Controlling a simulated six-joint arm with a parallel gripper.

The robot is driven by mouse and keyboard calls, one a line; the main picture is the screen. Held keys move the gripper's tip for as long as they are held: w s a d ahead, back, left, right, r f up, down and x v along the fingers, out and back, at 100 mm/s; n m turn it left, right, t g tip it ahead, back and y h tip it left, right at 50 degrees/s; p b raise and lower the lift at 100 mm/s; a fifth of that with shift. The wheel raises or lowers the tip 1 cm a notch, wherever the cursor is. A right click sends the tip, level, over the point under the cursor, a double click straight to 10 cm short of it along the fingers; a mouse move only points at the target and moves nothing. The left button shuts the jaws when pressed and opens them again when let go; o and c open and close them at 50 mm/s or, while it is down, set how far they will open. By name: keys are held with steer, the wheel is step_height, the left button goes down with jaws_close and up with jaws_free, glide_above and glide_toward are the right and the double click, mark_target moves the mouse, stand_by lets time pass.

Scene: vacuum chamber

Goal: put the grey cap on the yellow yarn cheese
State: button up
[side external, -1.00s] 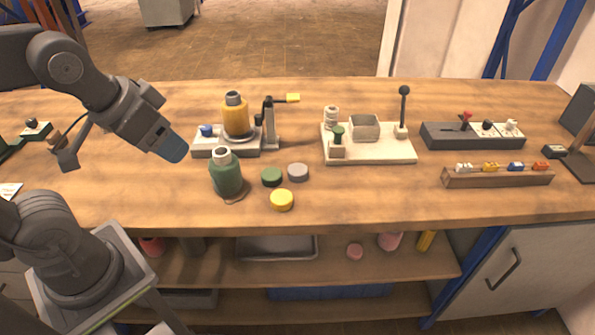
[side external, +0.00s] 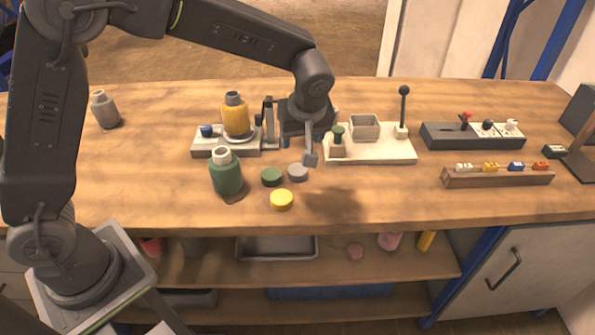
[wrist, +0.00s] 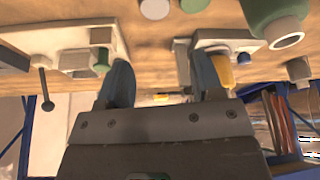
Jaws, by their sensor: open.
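The grey cap (side external: 297,173) lies flat on the table, just below and left of my gripper (side external: 311,157) in the side view. It also shows at the top edge of the wrist view (wrist: 155,8). The yellow yarn cheese (side external: 236,120) stands upright on a round plate of a grey stand, left of my gripper. Its grey neck shows at the top. In the wrist view the cheese (wrist: 224,72) is partly hidden by a finger. My gripper (wrist: 163,78) is open with nothing between its two blue fingers, above the table and apart from the cap.
A green cap (side external: 271,176) and a yellow cap (side external: 281,200) lie beside the grey one. A green bobbin (side external: 226,172) stands left of them, a grey one (side external: 104,109) at far left. A white fixture with a lever (side external: 403,112) stands right of my gripper. The front right table is clear.

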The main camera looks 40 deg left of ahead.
steer(key=w+f, duration=0.1)
steer(key=f, duration=0.1)
glide_above(297, 169)
steer(key=s+d, duration=0.1)
steer(key=d, duration=0.2)
steer(key=shift+n, duration=0.3)
step_height(297, 169, down, 6)
steer(key=shift+s+a+f, duration=0.1)
steer(key=shift+f, duration=0.1)
steer(key=shift+a+x, duration=0.1)
steer(key=shift+x, duration=1.55)
steer(key=shift+a+x, duration=0.15)
steer(key=shift+x, duration=1.5)
steer(key=shift+r, duration=0.15)
steer(key=shift+c, duration=0.3)
steer(key=c, duration=0.5)
